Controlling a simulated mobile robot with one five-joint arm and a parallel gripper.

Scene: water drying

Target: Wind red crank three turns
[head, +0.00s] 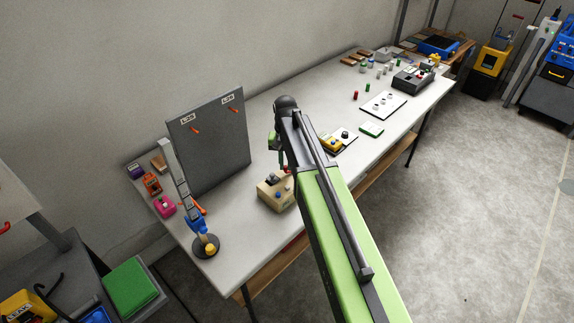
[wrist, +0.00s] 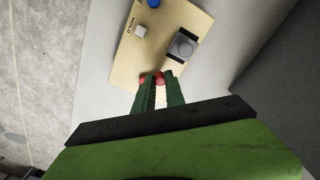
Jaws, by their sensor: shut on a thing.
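In the wrist view my gripper (wrist: 159,84) has its two green fingers closed around a red knob, the red crank (wrist: 159,78), at the edge of a tan box (wrist: 128,62). Red shows between the fingertips and beside the left one. The tan box also shows in the head view (head: 274,198), on the white table, where my gripper (head: 280,160) hangs over its far side. The crank's arm and shaft are mostly hidden by the fingers.
The box top carries a grey block (wrist: 183,46), a blue knob (wrist: 154,3) and a pale button (wrist: 140,31) near the word HOLD. A grey upright panel (head: 215,145) stands left of my arm. A yellow device (head: 333,145) sits to the right.

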